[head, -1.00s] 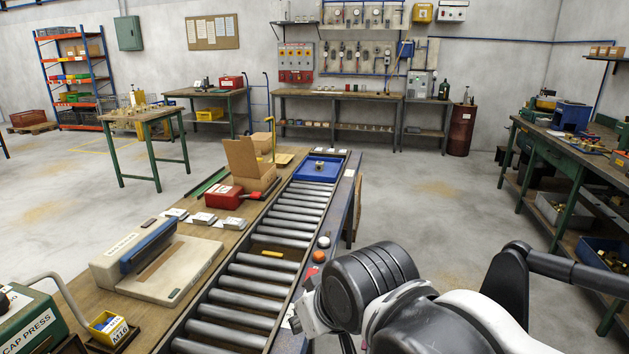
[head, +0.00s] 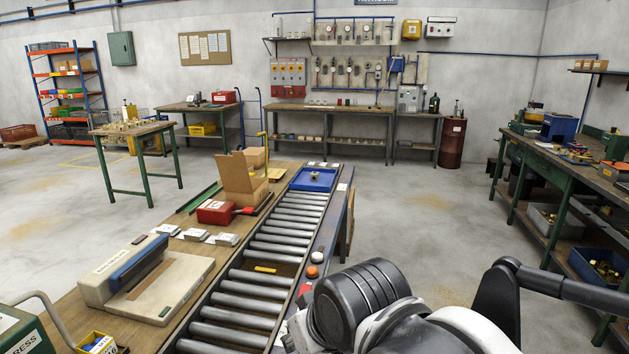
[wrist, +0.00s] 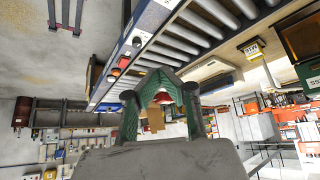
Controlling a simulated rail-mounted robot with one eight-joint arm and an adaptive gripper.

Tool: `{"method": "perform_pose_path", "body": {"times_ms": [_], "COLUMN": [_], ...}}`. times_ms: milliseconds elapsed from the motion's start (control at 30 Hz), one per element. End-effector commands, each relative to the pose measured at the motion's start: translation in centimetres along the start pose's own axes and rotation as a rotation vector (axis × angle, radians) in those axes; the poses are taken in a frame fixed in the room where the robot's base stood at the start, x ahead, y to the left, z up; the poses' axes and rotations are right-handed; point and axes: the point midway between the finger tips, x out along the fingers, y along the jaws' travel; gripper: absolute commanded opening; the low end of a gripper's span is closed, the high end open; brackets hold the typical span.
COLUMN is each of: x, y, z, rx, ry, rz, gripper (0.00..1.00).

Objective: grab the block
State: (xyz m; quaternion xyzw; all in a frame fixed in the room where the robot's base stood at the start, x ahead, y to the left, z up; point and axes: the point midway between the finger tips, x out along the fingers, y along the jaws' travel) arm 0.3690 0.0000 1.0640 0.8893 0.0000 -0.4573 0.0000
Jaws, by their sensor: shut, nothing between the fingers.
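In the head view my arm fills the bottom right, and the gripper's fingertips do not show. The gripper is well apart from the tray and block. I cannot make out the block in the wrist view.
The roller conveyor (head: 262,251) runs beside a wooden bench with a cream machine (head: 150,278), a red box (head: 216,212) and an open carton (head: 241,179). Buttons line the conveyor's right rail. A green workbench (head: 565,165) stands at right. The floor between is open.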

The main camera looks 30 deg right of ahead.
Motion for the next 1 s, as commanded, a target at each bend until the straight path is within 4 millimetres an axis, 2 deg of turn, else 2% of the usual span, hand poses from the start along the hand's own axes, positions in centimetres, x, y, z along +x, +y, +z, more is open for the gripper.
{"method": "perform_pose_path", "body": {"times_ms": [400,833,867,1000], "x": [0.0,0.0,0.0,0.0], "y": [0.0,0.0,0.0,0.0], "z": [0.0,0.0,0.0,0.0], "rx": [0.0,0.0,0.0,0.0], "ry": [0.0,0.0,0.0,0.0], "rz": [0.0,0.0,0.0,0.0], "gripper": [0.01,0.59,0.62,0.62]}}
